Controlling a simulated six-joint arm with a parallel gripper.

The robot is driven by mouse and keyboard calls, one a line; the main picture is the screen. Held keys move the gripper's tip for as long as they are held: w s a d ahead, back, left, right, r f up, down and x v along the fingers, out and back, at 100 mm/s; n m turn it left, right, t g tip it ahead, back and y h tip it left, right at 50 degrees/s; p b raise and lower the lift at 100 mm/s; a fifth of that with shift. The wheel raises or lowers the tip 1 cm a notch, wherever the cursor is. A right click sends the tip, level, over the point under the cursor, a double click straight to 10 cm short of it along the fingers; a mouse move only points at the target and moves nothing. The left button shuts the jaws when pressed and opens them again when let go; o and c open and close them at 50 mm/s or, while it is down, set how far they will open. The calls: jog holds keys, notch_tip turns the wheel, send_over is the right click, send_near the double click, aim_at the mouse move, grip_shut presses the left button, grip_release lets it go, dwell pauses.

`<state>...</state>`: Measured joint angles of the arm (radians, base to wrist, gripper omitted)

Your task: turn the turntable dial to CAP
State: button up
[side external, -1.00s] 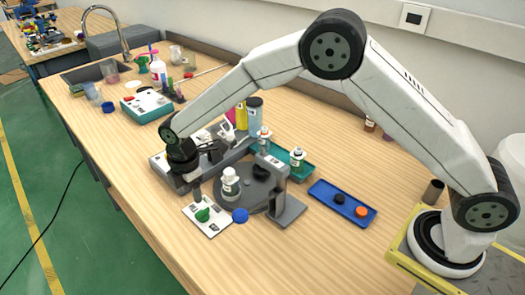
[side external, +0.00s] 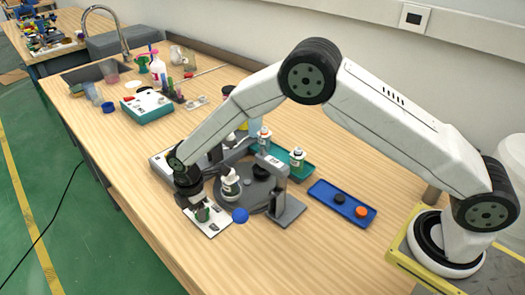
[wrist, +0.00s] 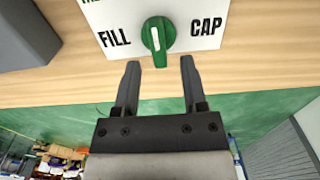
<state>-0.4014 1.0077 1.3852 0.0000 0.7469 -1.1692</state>
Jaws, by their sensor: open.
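The green dial (wrist: 158,36) sits on a white panel (wrist: 205,12) printed FILL on the left and CAP on the right. A third label at the upper left is cut off. The dial's white mark is nearly upright in the wrist view, between the two words. My gripper (wrist: 160,63) is open and empty, its two fingers just short of the dial, one toward each side. In the side view my gripper (side external: 193,204) hangs over the panel (side external: 216,229), beside the green dial (side external: 203,214). The grey turntable (side external: 257,191) carries a white bottle (side external: 230,187).
A grey upright bracket (side external: 286,205) stands at the turntable's right. A blue cap (side external: 240,215) lies by the panel. A blue tray (side external: 325,193) holds a black and an orange cap. A teal tray (side external: 305,172) holds bottles behind. The front of the table is clear.

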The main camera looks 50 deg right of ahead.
jog(key=shift+f, duration=0.6)
grip_shut()
